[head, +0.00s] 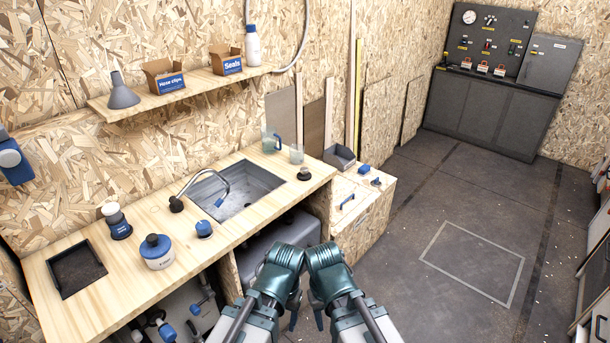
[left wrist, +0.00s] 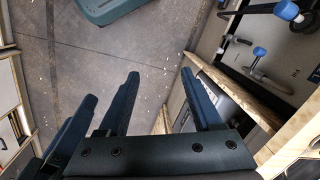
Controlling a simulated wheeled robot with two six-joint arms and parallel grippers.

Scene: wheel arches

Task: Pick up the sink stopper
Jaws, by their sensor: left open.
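A small dark round piece with a raised knob, which looks like the sink stopper (head: 305,174), lies on the wooden counter (head: 138,243), just right of the sink (head: 248,190). My left gripper (head: 294,316) hangs low in front of the counter, apart from the stopper. In the left wrist view its two fingers stand wide apart (left wrist: 165,95) with nothing between them. My right gripper (head: 318,314) hangs close beside it; its jaw opening is not clear. The stopper does not show in the left wrist view.
A curved tap (head: 207,186) reaches over the sink. A clear jug (head: 270,143) and a cup (head: 296,154) stand behind the stopper. A blue-topped jar (head: 157,252) stands left of the sink. The floor to the right is open.

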